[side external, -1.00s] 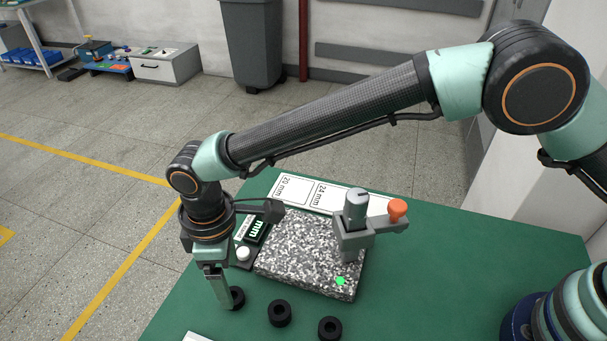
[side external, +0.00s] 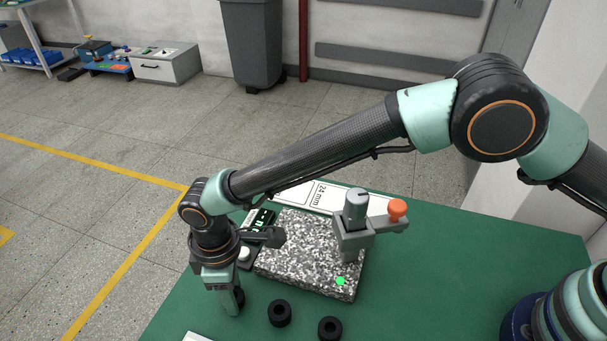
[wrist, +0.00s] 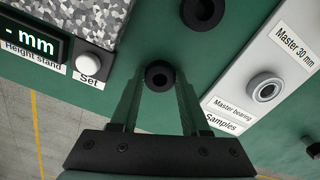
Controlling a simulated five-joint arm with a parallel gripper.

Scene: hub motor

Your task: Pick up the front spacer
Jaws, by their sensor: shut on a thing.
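A black ring-shaped spacer (wrist: 160,75) sits between my fingertips in the wrist view. In the side view the same spacer (side external: 239,297) is partly hidden behind a finger. My gripper (side external: 233,304) is shut on it, low at the green table top; it also shows in the wrist view (wrist: 160,88). I cannot tell whether the spacer is clear of the surface. Two more black spacers lie to its right in the side view, a middle one (side external: 280,313) and a right one (side external: 330,328). The middle one also shows at the top of the wrist view (wrist: 203,12).
A speckled granite plate (side external: 300,268) carries a grey height stand (side external: 355,235) with an orange knob (side external: 397,209). A display and a white Set button (wrist: 88,63) are close by. A white samples board (wrist: 228,95) holds a metal master bearing (wrist: 265,88).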

